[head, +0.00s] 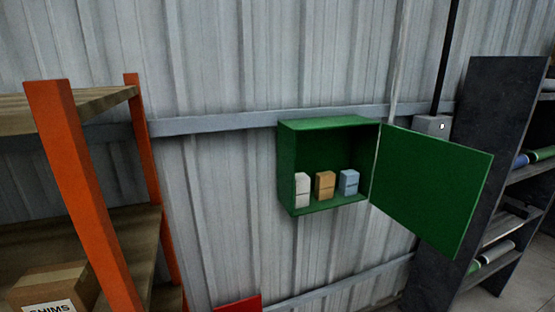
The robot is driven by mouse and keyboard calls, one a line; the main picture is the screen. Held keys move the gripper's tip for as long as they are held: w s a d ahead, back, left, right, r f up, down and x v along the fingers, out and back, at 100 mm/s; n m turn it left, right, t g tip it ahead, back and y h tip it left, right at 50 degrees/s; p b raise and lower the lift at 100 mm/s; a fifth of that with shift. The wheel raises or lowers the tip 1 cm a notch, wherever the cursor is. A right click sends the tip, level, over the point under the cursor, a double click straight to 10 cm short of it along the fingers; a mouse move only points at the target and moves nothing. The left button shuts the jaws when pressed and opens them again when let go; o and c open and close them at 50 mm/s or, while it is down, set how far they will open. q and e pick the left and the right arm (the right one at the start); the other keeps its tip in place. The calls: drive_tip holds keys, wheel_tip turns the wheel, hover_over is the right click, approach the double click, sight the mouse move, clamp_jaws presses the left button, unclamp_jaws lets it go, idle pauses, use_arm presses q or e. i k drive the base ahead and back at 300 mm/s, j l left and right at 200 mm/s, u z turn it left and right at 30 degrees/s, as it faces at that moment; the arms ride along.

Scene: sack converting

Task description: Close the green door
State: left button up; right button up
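The green door (432,188) stands wide open, swung out to the right of the green cabinet (286,168). It is hinged on the cabinet's right edge and its flat face shows. The cabinet is fixed on the corrugated metal wall. Inside it stand a white box (302,189), a tan box (325,185) and a light blue box (348,182) in a row. Neither of my grippers shows in the head view.
An orange rack (84,200) with wooden shelves stands at the left, with a cardboard box (50,288) low on it. A dark shelf unit (490,120) stands at the right, partly behind the door. A red object (238,304) shows at the bottom edge.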

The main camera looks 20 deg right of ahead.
sight(432, 186)
drive_tip(key=l+u, duration=0.15)
drive_tip(key=l, duration=0.6)
drive_tip(key=l+u, duration=0.1)
drive_tip(key=l, duration=0.65)
drive_tip(key=l+u, duration=0.15)
drive_tip(key=l, duration=0.6)
drive_tip(key=k+l+u, duration=0.1)
drive_tip(key=l, duration=0.65)
drive_tip(key=k+l+u, duration=0.15)
drive_tip(key=l, duration=0.6)
drive_tip(key=k+l+u, duration=0.1)
